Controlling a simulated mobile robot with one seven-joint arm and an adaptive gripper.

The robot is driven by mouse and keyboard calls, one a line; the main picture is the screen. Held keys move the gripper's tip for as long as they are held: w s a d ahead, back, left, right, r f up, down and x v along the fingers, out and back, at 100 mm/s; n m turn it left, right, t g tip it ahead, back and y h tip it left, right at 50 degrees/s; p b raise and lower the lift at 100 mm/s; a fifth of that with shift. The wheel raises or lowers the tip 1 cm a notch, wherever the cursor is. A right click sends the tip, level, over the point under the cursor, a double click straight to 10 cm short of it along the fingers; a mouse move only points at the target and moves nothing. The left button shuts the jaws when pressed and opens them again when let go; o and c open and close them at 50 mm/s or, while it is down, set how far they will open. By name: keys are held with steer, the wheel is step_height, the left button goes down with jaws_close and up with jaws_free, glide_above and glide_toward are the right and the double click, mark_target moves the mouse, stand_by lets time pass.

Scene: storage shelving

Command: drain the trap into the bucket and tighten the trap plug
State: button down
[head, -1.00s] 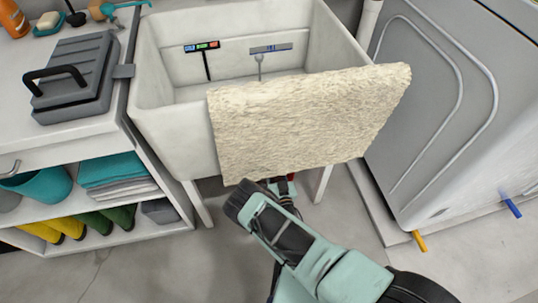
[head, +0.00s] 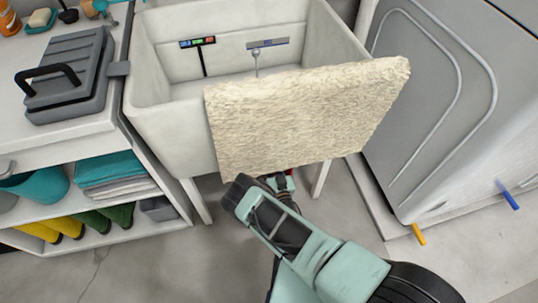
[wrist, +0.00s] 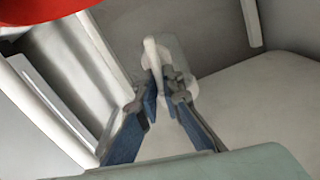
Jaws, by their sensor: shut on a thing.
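In the wrist view, my gripper (wrist: 163,92) has its two blue fingers closed on a white piece of the trap (wrist: 152,52), seemingly the plug with its upright tab. A pale rounded trap part (wrist: 180,68) shows just behind the fingertips. No water is visible coming from it. A red curved thing (wrist: 40,10) fills the top left corner of the wrist view; it may be the bucket, but I cannot tell. In the head view my arm reaches under the sink (head: 165,135), and my fingertips and the trap are hidden.
A cream rug (head: 300,115) hangs over the sink's front edge above my arm. A shelf unit (head: 150,235) stands left, with a grey case (head: 70,75) on top. A grey appliance (head: 450,100) stands right. The floor between is clear.

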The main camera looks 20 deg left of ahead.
steer(key=shift+w+d+r+m, duration=0.1)
steer(key=shift+m, duration=0.2)
steer(key=shift+w+d+f+m, duration=0.15)
steer(key=shift+f+m, duration=0.1)
steer(key=shift+m, duration=2.3)
steer(key=shift+w+d+f+m, duration=0.15)
steer(key=shift+d+f+m, duration=0.1)
steer(key=shift+m, duration=2.35)
steer(key=shift+w+d+f+m, duration=0.15)
steer(key=shift+f+m, duration=0.1)
steer(key=shift+m, duration=2.3)
steer(key=c, duration=2.1)
jaws_free()
steer(key=shift+a, duration=0.1)
steer(key=shift+s+f, duration=0.15)
